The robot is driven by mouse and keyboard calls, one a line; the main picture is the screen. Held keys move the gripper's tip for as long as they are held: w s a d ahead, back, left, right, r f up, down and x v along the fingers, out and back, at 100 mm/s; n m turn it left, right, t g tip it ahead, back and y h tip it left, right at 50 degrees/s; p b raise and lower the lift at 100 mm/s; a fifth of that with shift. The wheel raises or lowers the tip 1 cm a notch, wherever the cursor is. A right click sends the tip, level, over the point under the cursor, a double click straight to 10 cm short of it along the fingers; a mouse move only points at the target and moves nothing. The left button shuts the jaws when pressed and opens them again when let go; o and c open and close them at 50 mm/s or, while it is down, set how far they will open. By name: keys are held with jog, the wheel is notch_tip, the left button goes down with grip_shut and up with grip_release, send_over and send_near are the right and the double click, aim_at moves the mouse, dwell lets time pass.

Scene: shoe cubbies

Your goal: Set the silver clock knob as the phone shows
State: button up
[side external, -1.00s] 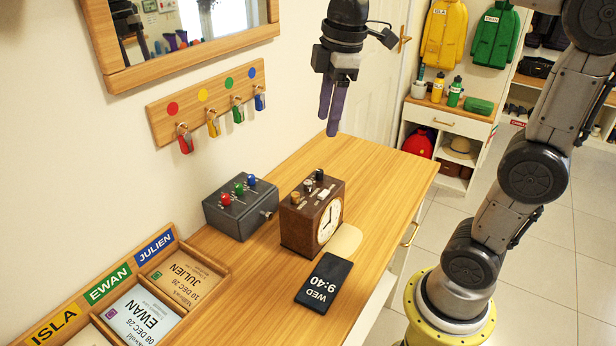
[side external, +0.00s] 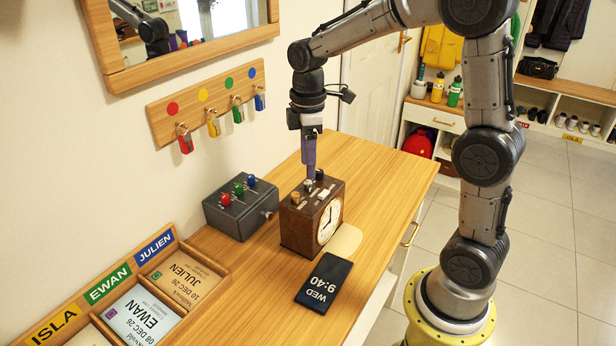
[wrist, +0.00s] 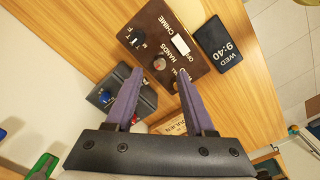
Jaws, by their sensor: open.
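The brown clock (side external: 297,228) stands on the wooden table, its white round face (side external: 329,222) turned right; its hands are too small to read surely. On its top are a silver knob (wrist: 159,63) by the word HANDS, a black knob (wrist: 137,37) by day letters, a brownish knob (wrist: 173,85) and a white CHIME switch (wrist: 181,45). The phone (side external: 324,282) lies in front of the clock and reads WED 9:40. My gripper (side external: 309,178) points down just over the clock top. In the wrist view its open purple fingers (wrist: 160,72) lie either side of the silver knob; contact is unclear.
A grey box (side external: 241,208) with red, green and blue knobs stands close left of the clock. A card tray (side external: 205,262) lies at the front left. Keys hang from a wall rack (side external: 207,98). The table behind the clock is clear.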

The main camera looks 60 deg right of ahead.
aim_at(308, 182)
jog(key=shift+f, duration=2.4)
grip_shut()
